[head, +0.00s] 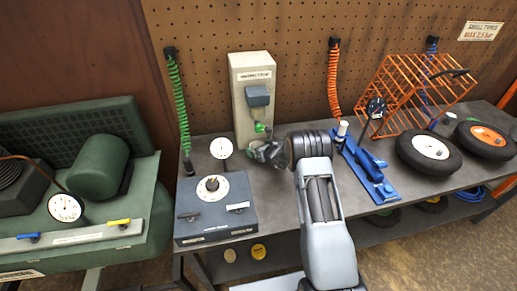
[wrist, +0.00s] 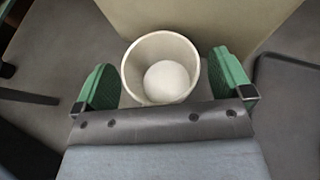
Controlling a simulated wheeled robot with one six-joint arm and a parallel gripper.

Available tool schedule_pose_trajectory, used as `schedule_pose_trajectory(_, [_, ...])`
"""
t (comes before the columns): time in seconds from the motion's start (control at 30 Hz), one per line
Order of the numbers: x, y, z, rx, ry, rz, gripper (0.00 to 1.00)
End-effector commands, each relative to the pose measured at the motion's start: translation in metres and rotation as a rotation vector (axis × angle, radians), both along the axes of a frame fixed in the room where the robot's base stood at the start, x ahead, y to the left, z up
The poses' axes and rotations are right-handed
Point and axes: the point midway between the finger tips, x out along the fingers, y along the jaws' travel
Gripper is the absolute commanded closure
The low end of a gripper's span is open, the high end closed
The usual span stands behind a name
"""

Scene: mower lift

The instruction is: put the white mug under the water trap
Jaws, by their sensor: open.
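The white mug (wrist: 161,68) stands upright and looks empty in the wrist view, its open rim facing my camera. My gripper (wrist: 163,85) is open, with one green-padded finger on each side of the mug; small gaps show between the pads and its wall. In the head view my gripper (head: 266,152) is low in front of the beige post, and I cannot make out the mug there. The water trap, which I take to be the grey-blue unit (head: 258,97) on the beige post (head: 250,72), is above and behind my gripper. A green part shows below it.
A grey box with a dial (head: 213,205) and a round gauge (head: 221,148) stand left of my gripper. A blue tool (head: 368,170) lies to the right, with tyres (head: 429,150) and an orange cage (head: 418,85) beyond. The grey bench (head: 270,205) has bare room in front.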

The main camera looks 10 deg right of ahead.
Motion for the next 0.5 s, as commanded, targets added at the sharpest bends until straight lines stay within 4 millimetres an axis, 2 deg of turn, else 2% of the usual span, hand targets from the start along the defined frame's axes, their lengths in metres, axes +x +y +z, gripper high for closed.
schedule_pose_trajectory(0.27, [0.000,0.000,0.006,0.000,0.000,0.000,0.03])
schedule_pose_trajectory(0.5, [-0.032,-0.014,0.017,0.000,-0.002,-0.003,0.03])
